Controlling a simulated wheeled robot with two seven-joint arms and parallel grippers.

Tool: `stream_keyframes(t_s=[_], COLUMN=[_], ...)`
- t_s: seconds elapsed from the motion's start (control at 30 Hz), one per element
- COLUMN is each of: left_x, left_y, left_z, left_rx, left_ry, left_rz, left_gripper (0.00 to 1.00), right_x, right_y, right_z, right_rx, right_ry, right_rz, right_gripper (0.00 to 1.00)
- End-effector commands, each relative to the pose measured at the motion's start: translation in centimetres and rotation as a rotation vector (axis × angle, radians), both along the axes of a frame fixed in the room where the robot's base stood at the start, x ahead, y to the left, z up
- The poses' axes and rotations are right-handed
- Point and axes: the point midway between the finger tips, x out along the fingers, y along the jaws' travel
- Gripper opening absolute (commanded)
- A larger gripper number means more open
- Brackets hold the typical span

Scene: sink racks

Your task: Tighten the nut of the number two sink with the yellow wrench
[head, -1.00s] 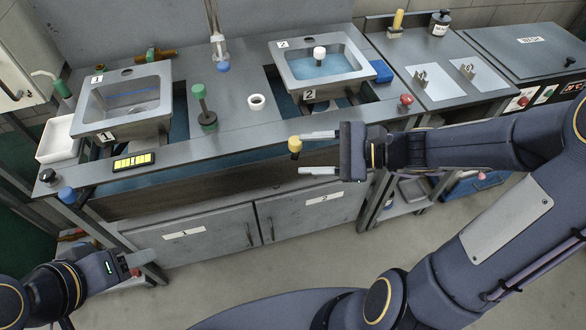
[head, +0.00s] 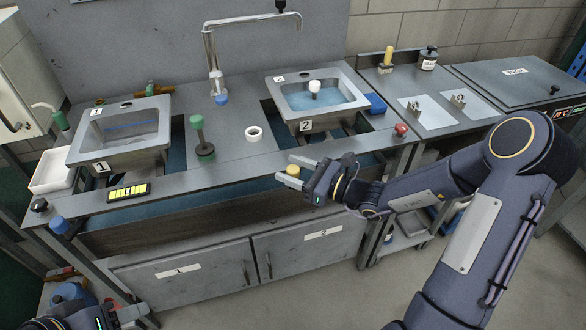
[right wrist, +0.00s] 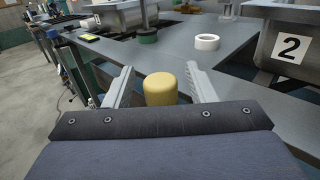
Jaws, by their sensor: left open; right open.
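A short yellow cylinder (head: 292,170), perhaps the yellow wrench's handle, stands at the counter's front edge below sink two. My right gripper (head: 297,169) is open with its fingers either side of it. In the right wrist view the yellow cylinder (right wrist: 160,89) stands upright between the open fingers (right wrist: 160,85), with a small gap on each side. Whatever is below its top is hidden. Sink two (head: 313,118) carries a "2" label, also in the right wrist view (right wrist: 286,30). Its nut is not visible. My left gripper (head: 135,314) is open and empty at the bottom left.
Sink one (head: 120,158) is at the left. A green-handled tool (head: 197,122), a white ring (head: 253,134) and a yellow-black block (head: 129,192) are on the counter (head: 225,170). A red knob (head: 400,129) is at the right. Another yellow handle (head: 389,57) stands at the back.

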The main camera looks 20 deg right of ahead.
Motion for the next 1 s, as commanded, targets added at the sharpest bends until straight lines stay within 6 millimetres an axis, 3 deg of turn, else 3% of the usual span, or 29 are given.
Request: stream_keyframes(t_s=[0.27, 0.63, 0.83, 1.0], left_x=[0.0, 0.0, 0.0, 0.0], left_y=[0.0, 0.0, 0.0, 0.0], left_z=[0.0, 0.0, 0.2, 1.5], left_rx=[0.0, 0.0, 0.0, 0.0], left_ry=[0.0, 0.0, 0.0, 0.0], left_rz=[0.0, 0.0, 0.0, 0.0], left_gripper=[0.52, 0.52, 0.52, 0.52], right_x=[0.1, 0.1, 0.0, -0.6], right_y=[0.1, 0.1, -0.2, -2.0], right_z=[0.0, 0.0, 0.1, 0.4], right_rx=[-0.001, -0.001, -0.001, 0.0], right_ry=[-0.001, -0.001, -0.002, -0.005], right_rz=[0.0, 0.0, 0.005, 0.063], right_gripper=[0.48, 0.0, 0.0, 0.0])
